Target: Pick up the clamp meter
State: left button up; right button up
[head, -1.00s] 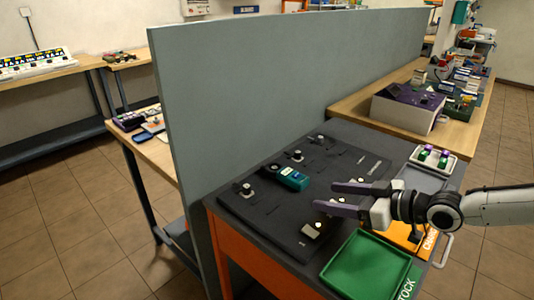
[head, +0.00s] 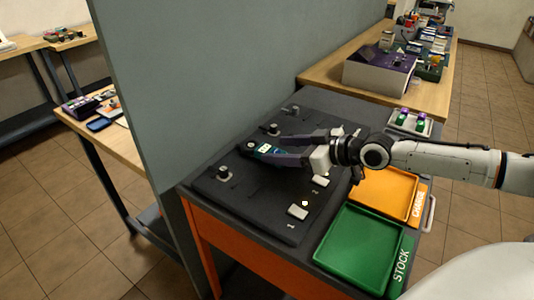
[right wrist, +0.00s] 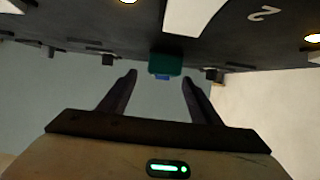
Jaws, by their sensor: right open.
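The clamp meter (head: 263,149) is a teal and dark handheld device lying on the black board (head: 225,209). In the head view my right gripper (head: 268,148) is open, its two dark fingers reaching left on either side of the meter and hiding part of it. In the right wrist view the meter's teal end (right wrist: 166,64) shows beyond and between the two spread fingertips (right wrist: 160,80); nothing is between the finger pads. I cannot tell contact with the board. My left gripper is not in view.
Knobs (head: 223,173) and white blocks (head: 297,211) stand on the board. A green tray (head: 361,250) and an orange tray (head: 387,193) lie to the right. A grey partition (head: 222,80) rises behind the board. A small tray (head: 430,128) holds green-purple items.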

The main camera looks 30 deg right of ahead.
aim_at(268, 150)
jog(key=x, duration=0.4)
jog(key=shift+w+a+f+p, duration=0.2)
jog(key=shift+w+p, duration=0.1)
jog(key=shift+p, duration=0.05)
jog(key=c, duration=1.4)
